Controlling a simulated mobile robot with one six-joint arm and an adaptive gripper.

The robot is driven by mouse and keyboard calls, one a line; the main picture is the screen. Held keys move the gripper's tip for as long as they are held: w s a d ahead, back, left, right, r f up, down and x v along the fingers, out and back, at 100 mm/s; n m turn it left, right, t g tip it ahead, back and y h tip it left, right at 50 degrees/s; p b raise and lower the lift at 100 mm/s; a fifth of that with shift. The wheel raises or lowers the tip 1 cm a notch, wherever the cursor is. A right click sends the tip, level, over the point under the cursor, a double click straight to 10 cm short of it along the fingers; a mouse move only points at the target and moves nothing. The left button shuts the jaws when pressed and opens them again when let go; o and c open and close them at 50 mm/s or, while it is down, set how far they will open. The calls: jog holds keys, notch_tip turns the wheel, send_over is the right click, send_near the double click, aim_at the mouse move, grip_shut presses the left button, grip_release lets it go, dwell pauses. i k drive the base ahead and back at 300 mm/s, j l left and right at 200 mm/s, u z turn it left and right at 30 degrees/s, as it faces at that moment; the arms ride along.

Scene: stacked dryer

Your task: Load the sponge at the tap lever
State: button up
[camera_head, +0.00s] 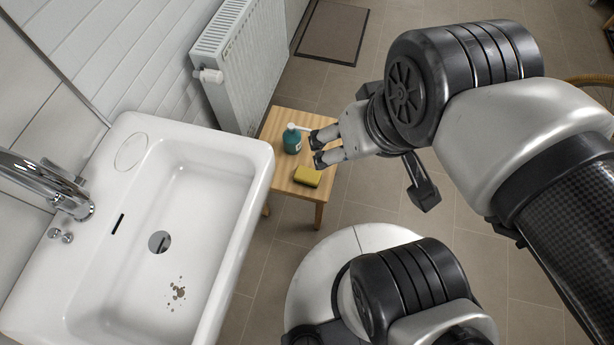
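A yellow sponge (307,176) lies on a small wooden stool (283,192), near its front right edge. My gripper (315,149) is open, with its two black-tipped fingers apart. In the picture it is just above the sponge and to the right of a teal bottle; it holds nothing that I can see. I cannot tell its exact height over the stool. The chrome tap (50,183) stands at the left side of the white sink (245,170). Its lever cannot be clearly told from the tap body.
A teal pump bottle (292,142) stands on the stool beside the sponge, close to my fingers. Brown dirt spots (177,290) lie in the basin near the drain (159,242). A white radiator (240,60) is behind the stool. A dark mat (332,32) lies on the tiled floor.

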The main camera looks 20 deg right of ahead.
aim_at(45, 161)
jog(key=i+l, duration=0.2)
jog(key=l, duration=0.15)
jog(key=i+l, duration=0.15)
jog(key=l, duration=0.15)
jog(key=i+l, duration=0.2)
jog(key=l, duration=0.15)
jog(key=u, duration=0.5)
jog(key=l+u, duration=0.1)
jog(key=u, duration=0.9)
jog(key=l+u, duration=0.15)
jog(key=u, duration=0.85)
